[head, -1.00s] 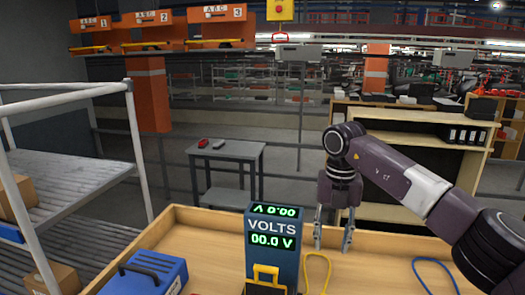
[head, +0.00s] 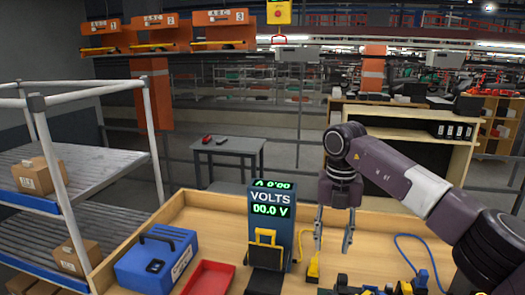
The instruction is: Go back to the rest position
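My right gripper (head: 333,232) hangs pointing down over the right part of the wooden bench tray (head: 410,228). Its two fingers are apart with nothing between them. Just to its left stands the blue voltmeter (head: 270,215) reading 00.0 V, with a yellow-handled black piece in front. A yellow probe (head: 313,268) lies below the gripper's fingertips, apparently apart from it. My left gripper is not in view.
A blue toolbox (head: 156,260) and a red tray (head: 207,279) lie at the left of the bench. A blue cable (head: 420,248) lies at the right. The slat conveyor (head: 95,165) with cardboard boxes stands left; a grey table (head: 228,146) stands behind.

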